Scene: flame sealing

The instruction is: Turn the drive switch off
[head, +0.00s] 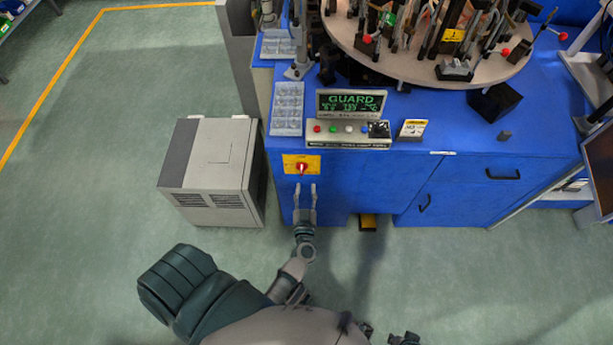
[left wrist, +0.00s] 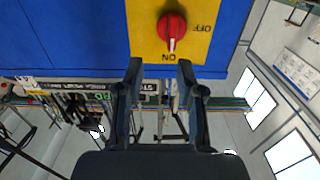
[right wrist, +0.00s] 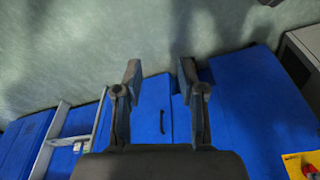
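The drive switch (head: 301,168) is a red rotary knob on a yellow plate (head: 288,160) on the front of the blue cabinet. In the left wrist view the knob (left wrist: 172,27) has a white pointer directed at the ON label; the OFF label is at the right. My left gripper (head: 305,189) is open and empty, just in front of the plate. Its fingertips (left wrist: 160,66) appear apart from the knob in the left wrist view. My right gripper (right wrist: 158,72) is open and empty. A part of the yellow plate shows at the right wrist view's lower right corner.
A control panel (head: 347,142) with coloured buttons and a lit GUARD display stands on the blue cabinet (head: 460,185). A round table (head: 400,65) with fixtures is behind it. A grey box unit (head: 212,165) stands left of the cabinet. The green floor (head: 80,230) is largely clear.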

